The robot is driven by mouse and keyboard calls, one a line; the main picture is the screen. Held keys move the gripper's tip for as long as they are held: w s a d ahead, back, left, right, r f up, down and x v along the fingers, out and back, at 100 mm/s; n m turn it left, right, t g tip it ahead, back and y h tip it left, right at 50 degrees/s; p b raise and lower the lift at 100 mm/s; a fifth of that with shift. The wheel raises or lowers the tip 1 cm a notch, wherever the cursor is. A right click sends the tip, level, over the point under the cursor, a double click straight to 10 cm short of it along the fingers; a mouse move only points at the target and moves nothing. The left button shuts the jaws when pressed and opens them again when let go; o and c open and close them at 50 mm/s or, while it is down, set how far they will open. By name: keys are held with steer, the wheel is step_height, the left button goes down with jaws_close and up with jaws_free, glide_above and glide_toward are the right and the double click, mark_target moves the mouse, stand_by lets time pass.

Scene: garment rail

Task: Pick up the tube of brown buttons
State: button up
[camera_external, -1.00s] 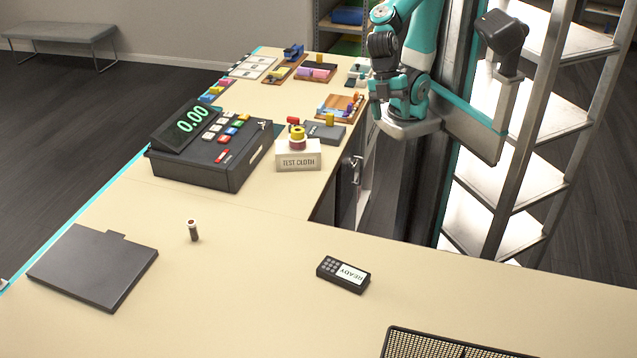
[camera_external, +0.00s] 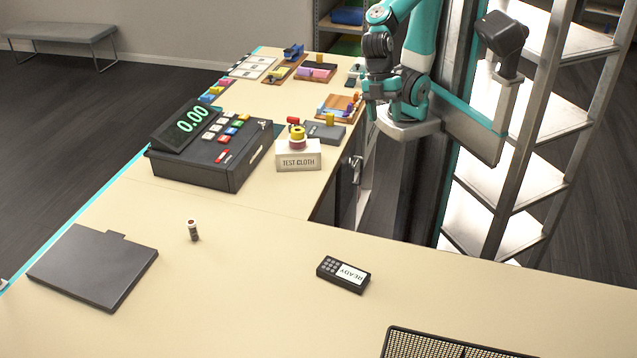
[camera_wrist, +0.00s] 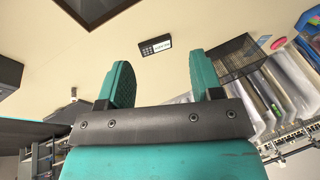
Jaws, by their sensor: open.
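The tube of brown buttons (camera_external: 193,231) is a small clear tube with a reddish-brown cap. It stands upright on the cream counter (camera_external: 240,285), between the flat dark plate and the READY device.
A READY device (camera_external: 343,274) lies right of the tube, and a dark flat plate (camera_external: 93,266) lies left. A cash register (camera_external: 210,150) and a TEST CLOTH box (camera_external: 298,157) stand behind. A black mesh tray (camera_external: 440,345) is at the front right. Counter around the tube is clear.

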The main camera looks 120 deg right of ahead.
steer(key=w+d+f+m+t+h+b, duration=0.1)
steer(key=w+f+b, duration=0.15)
steer(key=w, duration=0.65)
steer(key=w+d+f+m+t+b, duration=0.1)
steer(key=w+f+b, duration=0.15)
steer(key=w, duration=0.65)
steer(key=w+d+f+m+t+h+b, duration=0.1)
steer(key=w+d+f+m+t+b, duration=0.15)
steer(key=w, duration=0.65)
steer(key=m+t+h+b, duration=0.2)
steer(key=b, duration=0.3)
glide_toward(193, 221)
steer(key=p+x, duration=0.3)
steer(key=x, duration=0.4)
steer(key=shift+w+r, duration=0.1)
steer(key=shift+w, duration=0.05)
steer(key=shift+p+x, duration=1.15)
steer(key=shift+x, duration=1.8)
steer(key=c, duration=1)
